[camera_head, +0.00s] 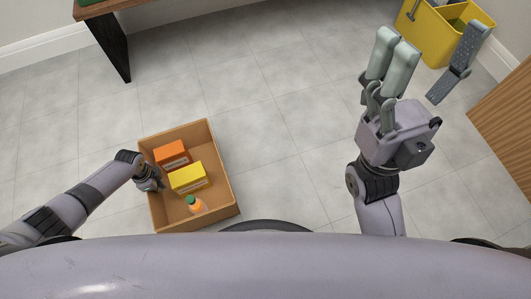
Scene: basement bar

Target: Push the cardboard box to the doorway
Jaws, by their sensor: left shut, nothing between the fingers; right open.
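The open cardboard box (224,172) stands on the floor close in front of my base, left of centre. Inside it are an orange box (172,154), a yellow box (189,178) and an orange bottle (196,205) with a green cap. My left gripper (158,187) is at the box's left wall, shut with nothing held; whether it touches the wall I cannot tell. My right gripper (425,65) is raised on the right, open and empty, well apart from the box. I cannot make out a doorway in this view.
A yellow bucket (428,32) stands at the upper right near the wall. A wooden piece of furniture (505,120) is at the right edge. A table with a dark leg (112,45) is at the upper left. The tiled floor (270,90) beyond the box is clear.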

